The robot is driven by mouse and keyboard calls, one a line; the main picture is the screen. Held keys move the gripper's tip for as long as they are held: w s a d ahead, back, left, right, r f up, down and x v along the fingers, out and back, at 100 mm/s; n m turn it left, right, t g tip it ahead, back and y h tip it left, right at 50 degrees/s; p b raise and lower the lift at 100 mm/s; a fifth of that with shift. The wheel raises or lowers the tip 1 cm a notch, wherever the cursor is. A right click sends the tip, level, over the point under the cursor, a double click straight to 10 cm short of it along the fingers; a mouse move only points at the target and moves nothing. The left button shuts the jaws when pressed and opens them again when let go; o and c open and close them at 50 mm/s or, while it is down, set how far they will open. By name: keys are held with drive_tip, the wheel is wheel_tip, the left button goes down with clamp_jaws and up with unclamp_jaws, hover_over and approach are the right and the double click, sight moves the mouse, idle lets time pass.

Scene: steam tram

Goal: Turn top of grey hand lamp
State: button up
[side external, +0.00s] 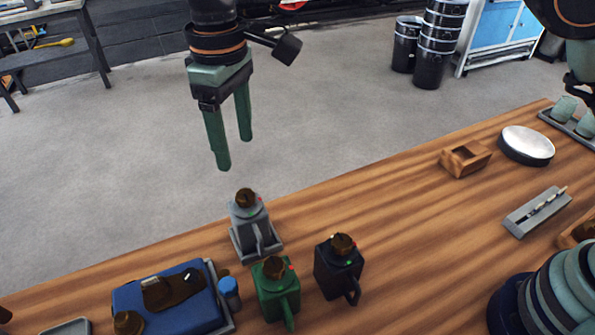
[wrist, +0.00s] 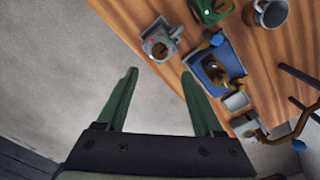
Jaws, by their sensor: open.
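The grey hand lamp (side external: 243,222) stands upright on a small grey base near the table's far edge, with a brown round top (side external: 246,197). It also shows in the wrist view (wrist: 160,45), beyond my fingertips. My gripper (side external: 234,155) is open and empty, pointing down above and slightly left of the grey lamp, clear of it. In the wrist view its two green fingers (wrist: 158,72) are spread apart with nothing between them.
A green lamp (side external: 277,288) and a black lamp (side external: 339,266) stand close to the grey lamp. A blue case (side external: 170,306) with dark items lies to the left, with a small blue jar (side external: 229,292) beside it. A wooden box (side external: 466,159) and white round dish (side external: 527,145) sit farther right.

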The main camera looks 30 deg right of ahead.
drive_tip(key=shift+r, duration=1.1)
drive_tip(key=d+r+m+t+y, duration=0.1)
drive_tip(key=d+r+m, duration=0.15)
drive_tip(key=d, duration=0.85)
drive_tip(key=d+r+m+t, duration=0.2)
drive_tip(key=d+r, duration=0.2)
drive_tip(key=d, duration=0.6)
drive_tip(key=s+d+f+m+t+h, duration=0.1)
drive_tip(key=s+d+f+m, duration=0.3)
drive_tip(key=s+d, duration=0.6)
drive_tip(key=d+f+t, duration=0.1)
drive_tip(key=d+f, duration=0.1)
drive_tip(key=d, duration=0.2)
drive_tip(key=shift+s+d+t, duration=0.2)
drive_tip(key=shift+t, duration=0.1)
